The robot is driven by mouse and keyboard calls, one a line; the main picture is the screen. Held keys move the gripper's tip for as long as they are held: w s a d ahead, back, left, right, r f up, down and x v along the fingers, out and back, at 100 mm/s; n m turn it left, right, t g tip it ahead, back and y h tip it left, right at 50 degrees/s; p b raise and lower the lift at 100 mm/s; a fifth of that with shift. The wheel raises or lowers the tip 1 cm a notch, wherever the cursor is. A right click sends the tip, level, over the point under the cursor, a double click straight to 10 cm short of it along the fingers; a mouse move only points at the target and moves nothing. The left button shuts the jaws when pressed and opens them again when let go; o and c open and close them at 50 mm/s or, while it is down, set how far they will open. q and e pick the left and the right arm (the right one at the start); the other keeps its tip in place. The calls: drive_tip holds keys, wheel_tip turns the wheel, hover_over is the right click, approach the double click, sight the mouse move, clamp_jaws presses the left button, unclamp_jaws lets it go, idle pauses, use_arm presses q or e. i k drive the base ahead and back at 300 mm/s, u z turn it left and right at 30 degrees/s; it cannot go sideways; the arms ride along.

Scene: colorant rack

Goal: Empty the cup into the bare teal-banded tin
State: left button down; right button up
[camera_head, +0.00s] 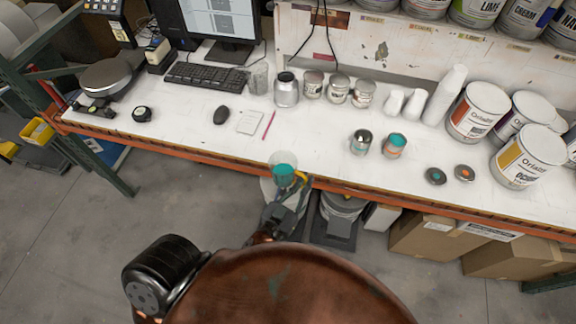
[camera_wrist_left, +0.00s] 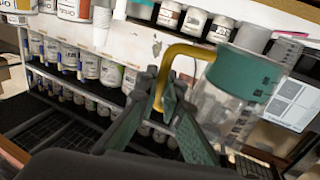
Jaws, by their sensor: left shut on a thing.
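The cup (camera_head: 283,172) is clear with a teal part and a yellow handle. My left gripper (camera_head: 287,196) is shut on that handle and holds the cup just off the table's front edge. In the left wrist view the cup (camera_wrist_left: 226,112) shows its teal band, clear wall and handle at my left fingers (camera_wrist_left: 163,100). Two small tins stand apart from the cup, to its right: a grey one with a dark top (camera_head: 361,144) and one with teal and orange colouring (camera_head: 395,147). Their band details are too small to tell surely. My right gripper is not in view.
Two dark lids, one teal-centred (camera_head: 436,176) and one orange-centred (camera_head: 464,173), lie right of the tins. Large paint cans (camera_head: 478,112) crowd the right end. The white tabletop (camera_head: 318,140) left of the tins is clear.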

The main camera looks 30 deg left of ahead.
sight(362, 139)
drive_tip(key=u, duration=0.05)
drive_tip(key=k, duration=0.5)
drive_tip(key=z, duration=1.15)
drive_tip(key=i, duration=0.7)
drive_tip(key=u, duration=0.65)
